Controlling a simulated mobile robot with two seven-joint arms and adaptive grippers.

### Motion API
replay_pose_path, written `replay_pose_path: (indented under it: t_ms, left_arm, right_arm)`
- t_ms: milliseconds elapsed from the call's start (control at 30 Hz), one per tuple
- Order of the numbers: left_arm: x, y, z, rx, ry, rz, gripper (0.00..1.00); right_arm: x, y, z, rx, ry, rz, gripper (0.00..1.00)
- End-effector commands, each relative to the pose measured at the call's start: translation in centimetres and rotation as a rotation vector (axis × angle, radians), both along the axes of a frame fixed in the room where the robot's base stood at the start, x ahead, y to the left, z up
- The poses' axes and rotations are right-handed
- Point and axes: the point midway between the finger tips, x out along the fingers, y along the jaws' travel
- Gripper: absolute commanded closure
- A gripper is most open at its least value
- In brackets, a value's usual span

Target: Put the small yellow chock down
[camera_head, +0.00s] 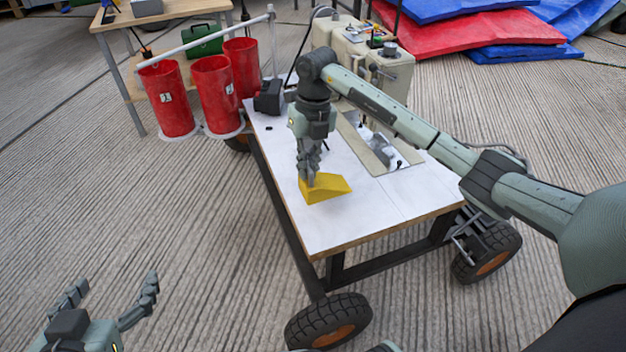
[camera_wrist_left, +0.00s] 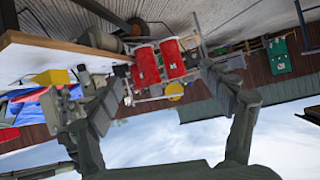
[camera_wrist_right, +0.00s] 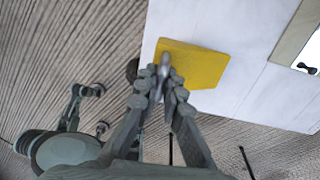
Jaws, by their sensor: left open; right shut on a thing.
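The small yellow chock (camera_head: 328,189) is a wedge at the left edge of the white-topped cart (camera_head: 345,225). My right gripper (camera_head: 309,180) points down and is shut on the chock's left end. In the right wrist view the fingertips (camera_wrist_right: 165,88) close on the chock (camera_wrist_right: 200,62) over the white top. Whether the chock touches the top is hard to tell. My left gripper (camera_head: 115,300) is open and empty, low at the left, away from the cart. The left wrist view shows its spread fingers (camera_wrist_left: 168,85) and, beyond, the chock (camera_wrist_left: 52,77).
Red cylinders (camera_head: 212,95) hang on a rack at the cart's far left. A beige machine (camera_head: 370,60) and a black box (camera_head: 269,97) stand at its far end. A rectangular opening (camera_head: 350,135) lies right of my gripper. The near white surface is clear.

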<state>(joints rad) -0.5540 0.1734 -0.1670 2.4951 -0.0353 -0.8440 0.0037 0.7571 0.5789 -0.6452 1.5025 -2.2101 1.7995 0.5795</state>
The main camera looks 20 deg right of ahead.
Motion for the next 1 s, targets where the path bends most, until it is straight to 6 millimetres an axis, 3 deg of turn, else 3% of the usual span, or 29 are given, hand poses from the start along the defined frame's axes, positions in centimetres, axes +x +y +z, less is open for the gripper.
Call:
replay_pose_path:
  t_ms: [233,500,933,1000]
  left_arm:
    - [0.3,-0.5,0.6,-0.014,-0.032,-0.009,0.2]
    - [0.9,-1.6,2.1,-0.045,-0.111,-0.029,0.2]
    - [1.1,-2.0,2.6,-0.055,-0.136,-0.035,0.2]
    - [1.1,-2.0,2.6,-0.057,-0.138,-0.036,0.2]
  right_arm:
    - [0.2,-1.3,-1.3,0.002,-0.001,0.0,1.0]
    - [0.2,-1.2,-4.7,0.003,-0.001,0.001,1.0]
    - [0.3,-1.3,-5.0,0.002,-0.003,0.001,1.0]
    - [0.2,-1.3,-5.0,0.001,-0.002,0.001,0.85]
